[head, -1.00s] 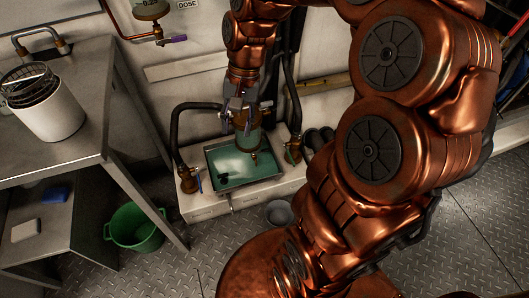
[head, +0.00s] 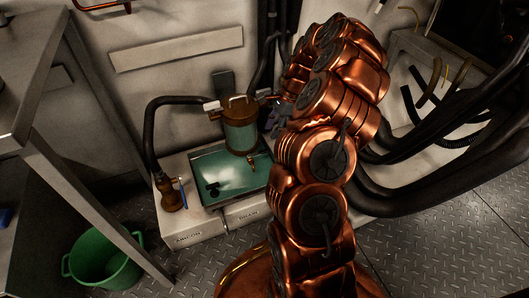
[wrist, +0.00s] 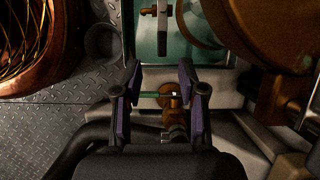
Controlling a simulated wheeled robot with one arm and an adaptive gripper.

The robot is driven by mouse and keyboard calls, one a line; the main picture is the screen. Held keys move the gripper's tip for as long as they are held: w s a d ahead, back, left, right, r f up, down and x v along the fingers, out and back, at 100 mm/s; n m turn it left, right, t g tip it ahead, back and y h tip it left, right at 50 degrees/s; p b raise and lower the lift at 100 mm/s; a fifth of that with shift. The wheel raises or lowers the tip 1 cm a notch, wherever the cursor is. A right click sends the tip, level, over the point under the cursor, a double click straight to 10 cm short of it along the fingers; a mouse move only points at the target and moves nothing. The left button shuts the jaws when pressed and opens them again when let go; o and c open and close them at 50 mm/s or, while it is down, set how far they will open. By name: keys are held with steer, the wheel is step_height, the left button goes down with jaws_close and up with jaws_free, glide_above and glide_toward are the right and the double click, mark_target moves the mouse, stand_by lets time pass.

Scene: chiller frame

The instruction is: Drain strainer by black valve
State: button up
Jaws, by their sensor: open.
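The strainer (head: 240,128), a brass-topped cylinder with a greenish body, stands upright at the back of a tray of green liquid (head: 262,178). A small brass cock (head: 252,164) sits low on it. My gripper (wrist: 159,84) is open; in the wrist view a green lever (wrist: 150,94) on a brass valve (wrist: 172,104) shows between its purple-padded fingers. I cannot tell whether they touch. In the head view my gripper (head: 275,118) is right of the strainer, mostly hidden by my arm. A blue-handled brass valve (head: 172,196) stands left of the tray.
Black hoses (head: 152,130) run beside the strainer. A green bucket (head: 103,258) stands on the floor at left, beside a metal table (head: 95,215). Thick black cables (head: 440,190) fill the right.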

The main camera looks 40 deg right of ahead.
mark_target(265, 150)
steer(key=b+x, duration=0.1)
steer(key=x, duration=0.2)
steer(key=d+b+x, duration=0.1)
steer(key=x, duration=0.1)
steer(key=b+x, duration=0.1)
steer(key=x, duration=0.2)
steer(key=shift+d+f, duration=0.1)
steer(key=shift+f, duration=0.55)
steer(key=shift+c, duration=0.4)
jaws_close()
